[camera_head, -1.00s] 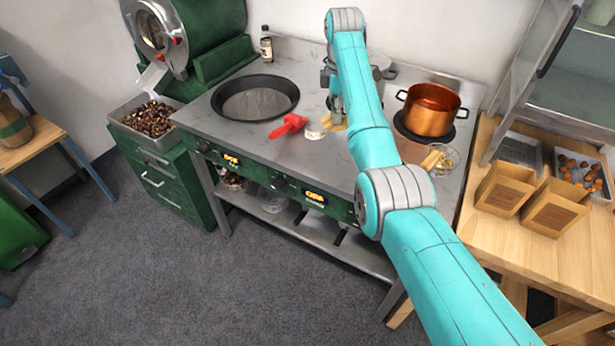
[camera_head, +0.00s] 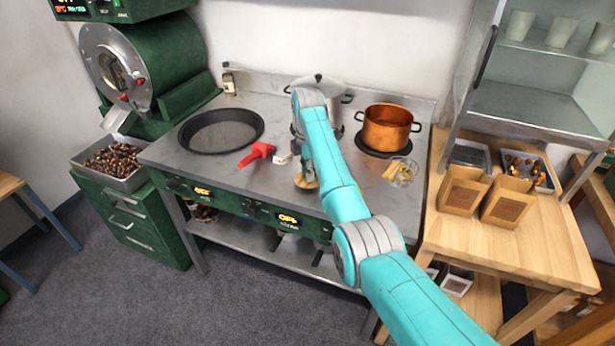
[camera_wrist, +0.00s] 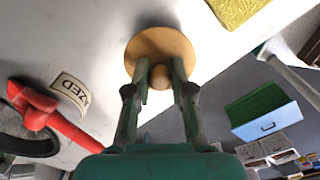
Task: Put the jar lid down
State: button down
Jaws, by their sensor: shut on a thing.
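The jar lid (camera_wrist: 160,48) is a round, tan wooden disc with a knob. In the wrist view my gripper (camera_wrist: 160,78) is shut on the knob, and the disc lies beyond the fingertips over the pale steel counter. In the head view my gripper (camera_head: 306,172) points down at the counter's front part, and the lid (camera_head: 307,183) shows small beneath it, at or just above the surface. I cannot tell whether the lid touches the counter. My arm hides part of the counter behind it.
A red-handled tool (camera_head: 257,153) and a small label (camera_wrist: 70,92) lie left of the lid. A dark pan (camera_head: 220,131) is farther left. A steel pot (camera_head: 330,92) is behind my arm.

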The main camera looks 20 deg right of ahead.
jog(key=shift+f, duration=0.95)
jog(key=shift+f, duration=0.15)
jog(key=c, duration=1)
grip_release()
